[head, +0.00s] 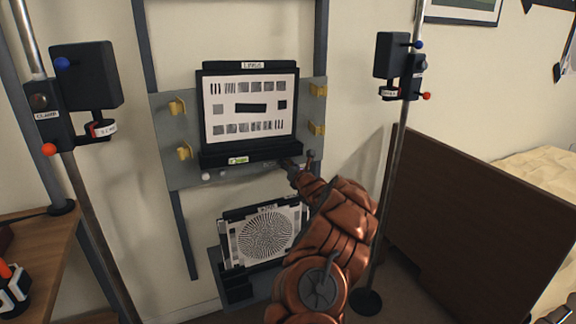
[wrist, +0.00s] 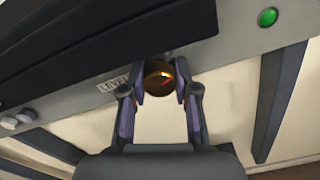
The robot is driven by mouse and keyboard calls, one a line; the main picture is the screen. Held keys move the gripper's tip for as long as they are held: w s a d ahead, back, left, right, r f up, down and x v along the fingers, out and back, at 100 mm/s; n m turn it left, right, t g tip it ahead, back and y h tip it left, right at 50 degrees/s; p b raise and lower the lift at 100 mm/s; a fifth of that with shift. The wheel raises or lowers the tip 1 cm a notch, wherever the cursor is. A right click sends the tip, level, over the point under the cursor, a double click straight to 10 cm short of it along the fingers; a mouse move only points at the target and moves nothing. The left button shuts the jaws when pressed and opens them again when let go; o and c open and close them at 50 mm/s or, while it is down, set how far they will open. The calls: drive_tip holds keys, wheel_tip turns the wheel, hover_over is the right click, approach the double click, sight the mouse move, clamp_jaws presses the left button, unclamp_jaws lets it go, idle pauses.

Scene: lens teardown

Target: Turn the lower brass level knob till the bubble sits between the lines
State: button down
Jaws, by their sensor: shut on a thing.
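The brass level knob (wrist: 159,78) sits on the edge of the grey plate beside a LEVEL label (wrist: 113,84) in the wrist view. My gripper (wrist: 160,88) is shut on it, one finger on each side. In the head view my gripper (head: 290,168) is at the plate's lower edge, below and right of the framed chart (head: 252,80), and my arm hides the knob there. A small yellow-green bubble vial (head: 238,160) shows on the ledge under the chart. It is too small to tell where the bubble sits.
A grey plate (head: 178,150) with yellow clips (head: 177,107) carries the chart. A second chart with a round pattern (head: 265,235) stands below. Lamp stands with black boxes (head: 88,76) (head: 392,55) flank both sides. A green button (wrist: 267,17) is on the plate.

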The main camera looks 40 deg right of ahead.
drive_tip(key=shift+b, duration=0.35)
drive_tip(key=n+b, duration=0.2)
drive_tip(key=n, duration=0.1)
drive_tip(key=n+b, duration=0.2)
drive_tip(key=b, duration=0.1)
drive_tip(key=shift+f+n, duration=0.2)
drive_tip(key=shift+n, duration=0.2)
drive_tip(key=n+b, duration=0.4)
drive_tip(key=shift+d+b, duration=0.15)
drive_tip(key=shift+b, duration=0.15)
drive_tip(key=shift+r+n+b, duration=0.1)
drive_tip(key=shift+n+b, duration=0.7)
drive_tip(key=shift+n, duration=0.2)
drive_tip(key=shift+r+n+b, duration=0.15)
drive_tip(key=shift+n+b, duration=0.2)
drive_tip(key=shift+n, duration=0.15)
drive_tip(key=shift+r, duration=0.1)
drive_tip(key=c, duration=0.8)
unclamp_jaws()
drive_tip(key=shift+c, duration=0.2)
drive_tip(key=shift+s, duration=0.2)
